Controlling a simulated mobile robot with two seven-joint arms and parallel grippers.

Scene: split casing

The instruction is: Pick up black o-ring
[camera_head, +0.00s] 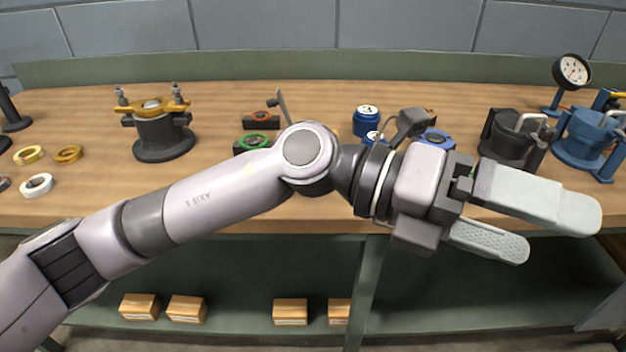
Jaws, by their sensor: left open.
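I cannot make out a black o-ring for certain. A small black thing (4,144) is cut off by the left picture edge on the bench, and I cannot tell if it is a ring. My left gripper (548,232) is open and empty at the right, in front of the bench's front edge. Its arm crosses the picture from the lower left and hides part of the middle of the bench. My right gripper is not in view.
The wooden bench (230,195) holds yellow rings (68,154), a white ring (37,185) and a black casing with a yellow clamp (160,135) at left. Blue parts (366,121) stand mid-bench. A black casing (510,140), a blue casing (588,140) and a gauge (572,72) stand right.

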